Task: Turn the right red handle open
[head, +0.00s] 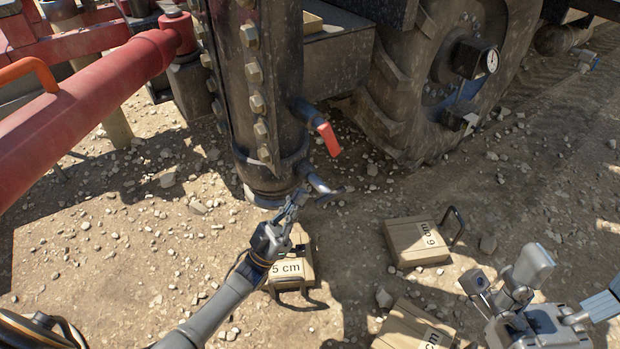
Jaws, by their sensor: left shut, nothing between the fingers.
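The red handle (328,138) sits on a short dark valve pipe on the right side of the black riveted tank (262,95). It slants down to the right. It is the only small red valve handle I can make out. A grey metal outlet (318,184) sticks out below it near the tank's foot. My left gripper (298,198) is shut and empty, low beside this outlet and below the red handle, apart from the handle. Whether it touches the outlet I cannot tell. My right gripper (507,275) is at the lower right, open and empty, far from the handle.
A big muddy wheel (400,85) with a gauge (491,60) stands behind at right. A red cylinder (85,110) crosses the left.

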